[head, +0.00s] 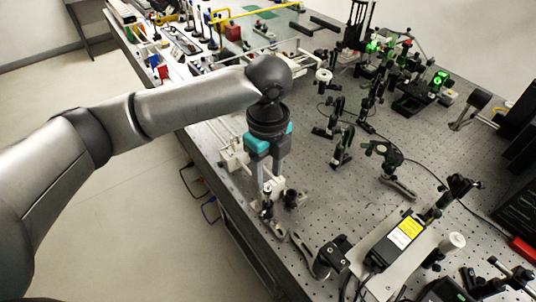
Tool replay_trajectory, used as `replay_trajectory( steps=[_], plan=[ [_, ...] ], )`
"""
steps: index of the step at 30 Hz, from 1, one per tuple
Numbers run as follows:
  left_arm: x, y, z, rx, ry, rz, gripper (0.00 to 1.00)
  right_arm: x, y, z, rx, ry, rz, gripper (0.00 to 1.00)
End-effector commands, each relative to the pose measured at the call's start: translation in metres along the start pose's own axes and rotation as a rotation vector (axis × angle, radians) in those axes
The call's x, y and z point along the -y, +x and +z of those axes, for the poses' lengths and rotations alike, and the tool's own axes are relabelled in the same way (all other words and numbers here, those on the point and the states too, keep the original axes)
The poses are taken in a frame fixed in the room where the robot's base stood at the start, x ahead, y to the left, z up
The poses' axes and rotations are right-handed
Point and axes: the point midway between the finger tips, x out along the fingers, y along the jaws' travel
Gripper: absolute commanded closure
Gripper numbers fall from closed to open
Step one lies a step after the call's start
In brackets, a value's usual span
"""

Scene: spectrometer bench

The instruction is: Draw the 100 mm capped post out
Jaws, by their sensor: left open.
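My left gripper (268,182) hangs pointing down over the near left edge of the optical table, with its two grey fingers apart. A slim dark upright post (267,205) stands just below and between the fingertips, at a pale holder. I cannot tell whether the fingers surround it or are only above it. Its cap and length are too small to make out, so I cannot confirm that it is the 100 mm capped post. My right gripper is not in view.
A short dark mount (291,197) stands close to the right of the fingers. A black clamp (330,256) and a yellow-labelled box (398,240) lie nearer the front. Several dark optic mounts stand to the right. Bare perforated tabletop (335,195) lies between.

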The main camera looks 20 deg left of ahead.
Motion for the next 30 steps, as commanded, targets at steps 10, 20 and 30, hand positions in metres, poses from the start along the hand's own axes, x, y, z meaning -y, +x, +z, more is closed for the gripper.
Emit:
replay_trajectory(
  steps=[10, 20, 30],
  plan=[
    [0.0, 0.057, 0.0, -0.001, 0.0, 0.001, 0.5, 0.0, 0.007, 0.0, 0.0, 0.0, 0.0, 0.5],
    [0.0, 0.068, 0.0, 0.0, 0.0, -0.001, 0.5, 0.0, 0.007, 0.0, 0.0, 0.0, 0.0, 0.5],
    [0.0, 0.068, 0.0, 0.0, 0.0, -0.001, 0.73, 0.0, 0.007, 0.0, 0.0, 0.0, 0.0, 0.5]
  ],
)
